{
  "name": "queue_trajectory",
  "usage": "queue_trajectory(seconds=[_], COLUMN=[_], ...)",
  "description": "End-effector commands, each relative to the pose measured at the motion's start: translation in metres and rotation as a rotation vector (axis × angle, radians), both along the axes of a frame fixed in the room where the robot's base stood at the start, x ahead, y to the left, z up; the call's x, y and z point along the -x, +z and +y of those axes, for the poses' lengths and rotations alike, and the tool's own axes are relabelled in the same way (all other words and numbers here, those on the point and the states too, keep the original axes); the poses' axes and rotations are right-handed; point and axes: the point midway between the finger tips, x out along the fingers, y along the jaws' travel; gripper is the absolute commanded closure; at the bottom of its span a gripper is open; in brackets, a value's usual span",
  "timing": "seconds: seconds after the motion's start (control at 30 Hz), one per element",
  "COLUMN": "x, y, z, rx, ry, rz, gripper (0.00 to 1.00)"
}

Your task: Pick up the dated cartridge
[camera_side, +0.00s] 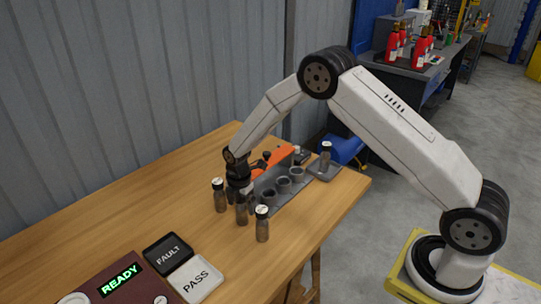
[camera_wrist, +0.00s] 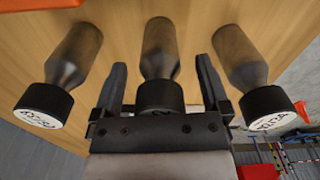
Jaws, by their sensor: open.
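Three brownish cartridges with black caps and white cap labels stand in a row on the wooden table. In the side view they are the left cartridge (camera_side: 219,197), the middle cartridge (camera_side: 241,212) and the right cartridge (camera_side: 262,226). My gripper (camera_side: 240,193) is low at the middle one, pointing down. In the wrist view my open gripper (camera_wrist: 161,75) has a finger on each side of the middle cartridge (camera_wrist: 163,48), with gaps visible. Two others (camera_wrist: 73,55) (camera_wrist: 240,55) lie outside the fingers. The cap labels are too small to read; the middle one is mostly hidden.
A grey holder (camera_side: 259,183) with several round sockets is behind the row. Another cartridge (camera_side: 326,155) stands on a grey pad (camera_side: 323,173) near the table's far corner. FAULT (camera_side: 168,254) and PASS (camera_side: 195,279) plates and a READY display (camera_side: 121,280) are at the front.

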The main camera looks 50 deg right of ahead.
Motion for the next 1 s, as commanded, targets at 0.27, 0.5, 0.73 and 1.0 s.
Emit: queue_trajectory(seconds=[0.27, 0.5, 0.73, 1.0], x=[0.0, 0.0, -0.0006, -0.0007], y=[0.0004, 0.0005, 0.0012, 0.0022], z=[0.0, 0.0, 0.0001, 0.0], rx=[0.0, 0.0, 0.0, 0.0], ry=[0.0, 0.0, 0.0, 0.0], rz=[0.0, 0.0, -0.002, -0.002], gripper=[0.04, 0.61, 1.0, 1.0])
